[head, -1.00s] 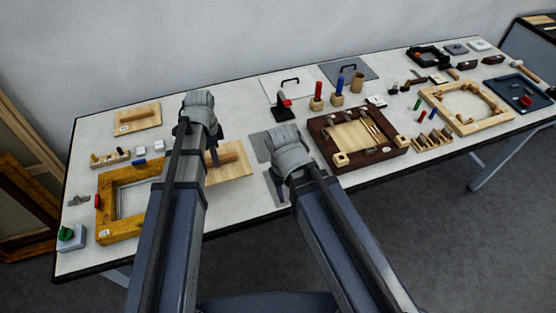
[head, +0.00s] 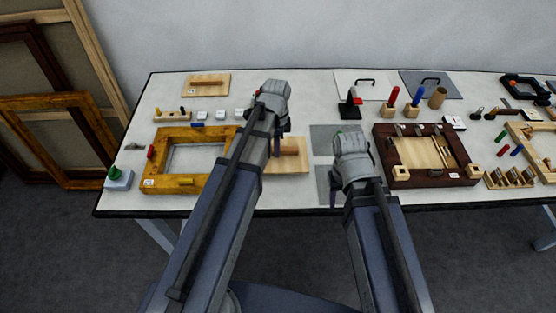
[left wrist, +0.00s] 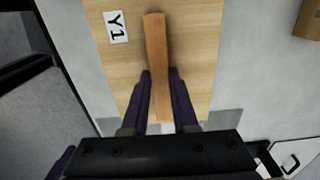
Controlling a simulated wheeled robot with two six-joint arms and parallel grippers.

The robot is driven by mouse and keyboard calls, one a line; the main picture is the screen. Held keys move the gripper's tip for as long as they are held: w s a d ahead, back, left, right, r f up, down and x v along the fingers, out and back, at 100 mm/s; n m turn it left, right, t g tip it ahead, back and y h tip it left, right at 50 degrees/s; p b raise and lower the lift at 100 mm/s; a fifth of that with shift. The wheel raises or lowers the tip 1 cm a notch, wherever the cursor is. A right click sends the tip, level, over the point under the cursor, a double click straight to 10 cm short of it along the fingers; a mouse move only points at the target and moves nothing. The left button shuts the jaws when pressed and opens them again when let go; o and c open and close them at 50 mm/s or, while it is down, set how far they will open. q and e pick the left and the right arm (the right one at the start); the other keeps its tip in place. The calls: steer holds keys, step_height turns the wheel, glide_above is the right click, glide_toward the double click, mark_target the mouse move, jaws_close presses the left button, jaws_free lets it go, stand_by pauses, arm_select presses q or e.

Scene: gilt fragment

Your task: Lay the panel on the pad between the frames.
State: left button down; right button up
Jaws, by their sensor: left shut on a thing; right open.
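The panel (head: 298,164) is a light wood board with a brown bar handle. My left gripper (head: 280,128) is over it. In the left wrist view its fingers (left wrist: 160,74) are shut on the bar, and a "Y1" label shows on the panel (left wrist: 190,60). I cannot tell whether the panel is lifted. The grey pad (head: 322,146) is just right of the panel, partly hidden by my right arm. The gilt frame (head: 165,185) is on the left, the dark brown frame (head: 383,155) on the right. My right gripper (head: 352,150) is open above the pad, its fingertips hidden.
A second wooden panel with a bar (head: 220,91) lies at the back left. A green-topped block (head: 118,180) is at the front left. The table's front edge is close.

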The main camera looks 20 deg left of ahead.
arm_select(q)
steer(key=shift+f+b, duration=1.9)
steer(key=shift+f, duration=0.15)
steer(key=shift+r, duration=0.15)
steer(key=c, duration=0.7)
jaws_free()
step_height(320, 180, up, 12)
steer(key=p, duration=1.2)
steer(key=s+d+n, duration=0.3)
steer(key=s, duration=0.1)
steer(key=s+d+n, duration=0.4)
steer(key=s, duration=0.1)
steer(key=s+d+n+y, duration=0.1)
steer(key=s+d+n, duration=0.2)
steer(key=s+n, duration=0.1)
steer(key=shift+s+d, duration=0.25)
steer(key=shift+s, duration=0.4)
